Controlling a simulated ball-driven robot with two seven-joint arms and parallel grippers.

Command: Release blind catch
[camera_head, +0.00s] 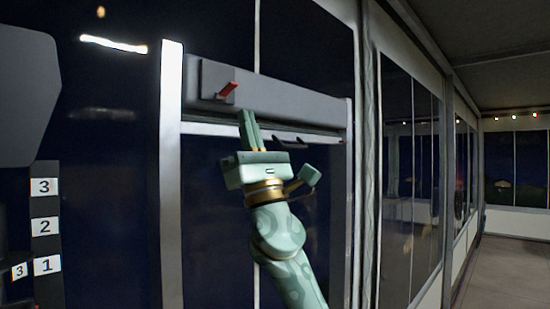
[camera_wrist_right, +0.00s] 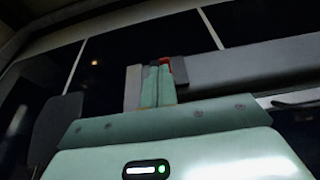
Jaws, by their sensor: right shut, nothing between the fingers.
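The blind's catch is a small red lever (camera_head: 228,89) on a dark square plate at the left end of the grey blind housing (camera_head: 285,103). My right gripper (camera_head: 243,114) is shut and empty, with its fingers pointing up just below and to the right of the red lever in the head view. In the right wrist view the shut green fingers (camera_wrist_right: 158,68) stand in front of the catch plate (camera_wrist_right: 180,70). Only a bit of the red lever (camera_wrist_right: 165,62) shows there, partly hidden behind the fingers. I cannot tell whether they touch. My left gripper is not in view.
A white upright frame post (camera_head: 172,180) stands left of the housing. A dark handle (camera_head: 290,142) hangs under the housing, right of my fingers. Number labels (camera_head: 45,227) are at the lower left. An open aisle (camera_head: 505,270) runs along the right.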

